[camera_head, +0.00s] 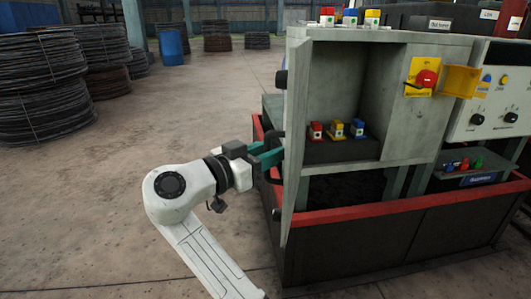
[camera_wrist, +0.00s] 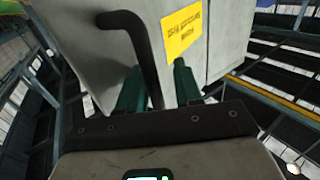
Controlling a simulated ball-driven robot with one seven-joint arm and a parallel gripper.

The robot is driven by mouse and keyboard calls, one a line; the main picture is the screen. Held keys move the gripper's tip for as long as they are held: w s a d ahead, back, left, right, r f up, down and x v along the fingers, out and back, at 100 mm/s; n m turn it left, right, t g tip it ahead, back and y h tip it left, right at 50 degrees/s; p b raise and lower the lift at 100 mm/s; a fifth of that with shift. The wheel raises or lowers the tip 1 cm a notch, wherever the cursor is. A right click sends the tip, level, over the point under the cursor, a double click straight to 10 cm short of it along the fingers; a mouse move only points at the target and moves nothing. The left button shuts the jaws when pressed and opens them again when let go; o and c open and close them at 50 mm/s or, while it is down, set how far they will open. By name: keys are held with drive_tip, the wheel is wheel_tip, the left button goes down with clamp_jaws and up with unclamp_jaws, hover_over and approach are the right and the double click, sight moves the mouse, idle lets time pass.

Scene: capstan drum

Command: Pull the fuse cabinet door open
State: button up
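The grey fuse cabinet (camera_head: 424,65) stands with its front open in the head view. Its door (camera_head: 296,110) is swung out towards me and shows almost edge-on at the left. Coloured fuses (camera_head: 337,130) sit on a dark block inside. The door's outer face (camera_wrist: 95,55) fills the upper wrist view. Its black bar handle (camera_wrist: 147,50) runs down between the teal fingers of my gripper (camera_wrist: 160,88). The fingers are apart, with a gap visible on the handle's right side. In the head view my gripper (camera_head: 268,157) is at the door's outer side.
A red-rimmed dark base (camera_head: 380,212) surrounds the cabinet's foot. A red switch on a yellow plate (camera_head: 422,77) and a control panel (camera_head: 492,95) are to the right. Cable coils (camera_head: 40,90) stand at the far left. The floor (camera_head: 200,110) left of the door is clear.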

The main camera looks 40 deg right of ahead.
drive_tip(key=shift+a, duration=0.2)
drive_tip(key=a+p, duration=0.1)
drive_tip(key=a, duration=0.9)
drive_tip(key=shift+s+a+p, duration=0.25)
drive_tip(key=shift+a+p, duration=0.15)
